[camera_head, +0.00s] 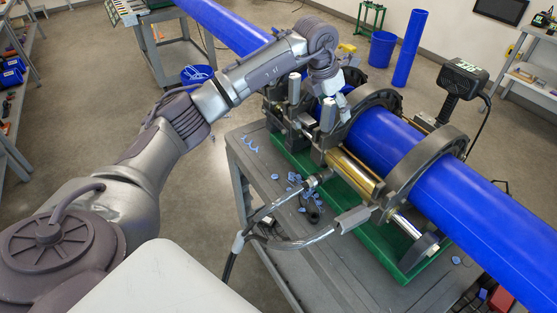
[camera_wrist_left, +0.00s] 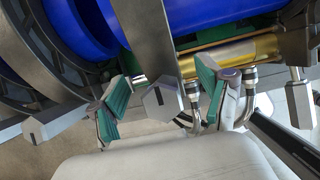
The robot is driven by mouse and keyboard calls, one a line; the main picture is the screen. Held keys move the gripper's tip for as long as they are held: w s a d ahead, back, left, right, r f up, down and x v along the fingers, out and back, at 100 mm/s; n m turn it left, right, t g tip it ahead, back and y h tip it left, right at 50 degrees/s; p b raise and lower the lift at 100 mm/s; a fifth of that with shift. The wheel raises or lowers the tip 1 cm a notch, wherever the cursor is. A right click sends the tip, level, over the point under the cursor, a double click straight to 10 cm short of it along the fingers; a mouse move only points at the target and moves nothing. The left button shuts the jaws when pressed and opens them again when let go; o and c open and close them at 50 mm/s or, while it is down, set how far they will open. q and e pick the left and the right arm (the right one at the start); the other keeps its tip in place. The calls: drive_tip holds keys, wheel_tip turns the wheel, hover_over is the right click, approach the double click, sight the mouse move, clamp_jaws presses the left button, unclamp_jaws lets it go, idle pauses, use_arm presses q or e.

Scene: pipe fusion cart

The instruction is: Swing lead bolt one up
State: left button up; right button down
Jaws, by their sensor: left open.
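The fusion machine's clamp bolts have silver hex ends. In the wrist view one clamp bolt (camera_wrist_left: 160,101) lies between the two teal-padded fingers of my left gripper (camera_wrist_left: 163,97), which is open around it. I cannot tell whether the fingers touch it. Another bolt end (camera_wrist_left: 36,131) shows at the left and one more (camera_wrist_left: 299,104) at the right. In the head view my left gripper (camera_head: 340,97) is over the clamps, its fingertips partly hidden. Two silver bolts (camera_head: 294,88) (camera_head: 328,114) stand upright near it. No label marks which is lead bolt one. My right gripper is out of view.
A long blue pipe (camera_head: 384,141) runs through the dark clamp rings (camera_head: 428,160). The machine sits in a green tray (camera_head: 345,204) on a grey cart (camera_head: 262,167). Hoses (camera_head: 300,240) and blue shavings (camera_head: 295,180) lie at its near side. A black-headed tool (camera_head: 461,79) stands at the right.

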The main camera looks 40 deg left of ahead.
use_arm(q)
drive_tip(key=shift+o, duration=1.3)
drive_tip(key=shift+s, duration=0.1)
drive_tip(key=shift+a, duration=0.1)
drive_tip(key=shift+p+v, duration=1.8)
drive_tip(key=shift+v, duration=1.8)
drive_tip(key=shift+p+v, duration=0.3)
drive_tip(key=shift+v, duration=0.6)
